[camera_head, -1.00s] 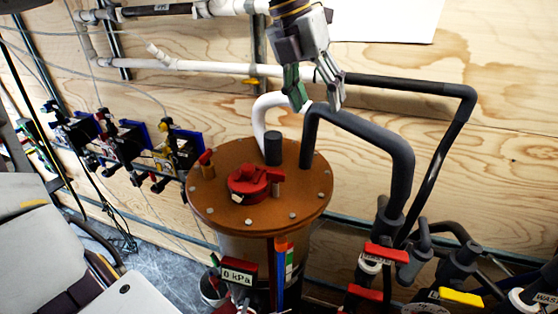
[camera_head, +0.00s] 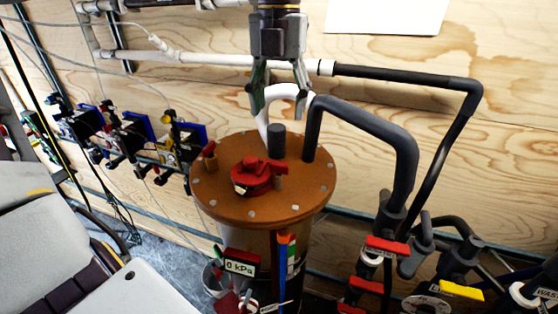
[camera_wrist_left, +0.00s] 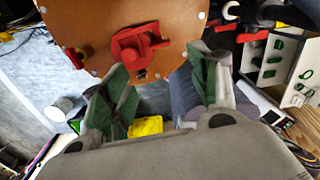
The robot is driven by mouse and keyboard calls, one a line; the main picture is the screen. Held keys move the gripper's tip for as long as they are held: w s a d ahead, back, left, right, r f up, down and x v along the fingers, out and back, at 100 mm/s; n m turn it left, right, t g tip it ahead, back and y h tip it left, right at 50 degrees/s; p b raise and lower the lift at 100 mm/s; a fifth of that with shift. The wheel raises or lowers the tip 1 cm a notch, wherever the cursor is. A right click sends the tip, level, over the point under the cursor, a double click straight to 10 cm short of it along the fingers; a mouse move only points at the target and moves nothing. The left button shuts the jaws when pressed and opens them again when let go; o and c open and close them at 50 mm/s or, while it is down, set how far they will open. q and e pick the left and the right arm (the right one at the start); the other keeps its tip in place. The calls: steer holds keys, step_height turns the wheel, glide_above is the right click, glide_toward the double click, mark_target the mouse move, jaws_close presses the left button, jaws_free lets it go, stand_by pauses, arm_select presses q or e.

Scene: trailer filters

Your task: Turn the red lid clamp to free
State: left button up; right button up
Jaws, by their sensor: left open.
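The red lid clamp (camera_head: 252,177) sits near the middle of the round orange-brown lid (camera_head: 230,208) on the filter vessel. In the left wrist view the red clamp (camera_wrist_left: 136,45) lies just beyond my fingertips, with its arm pointing to the right. My right gripper is not in view.
A dark stub (camera_head: 277,141) and a thick grey hose (camera_head: 380,128) rise from the lid's back. A 0 kPa display (camera_head: 239,266) hangs at the vessel's front. Red-handled valves (camera_head: 387,246) stand at right. Blue-and-black units (camera_head: 135,135) line the wall at left.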

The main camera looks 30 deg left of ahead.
mark_target(279, 165)
arm_select(q)
steer(key=shift+f, duration=0.1)
steer(key=shift+f+p, duration=0.85)
steer(key=shift+f, duration=6)
steer(key=shift+c, duration=0.3)
jaws_close()
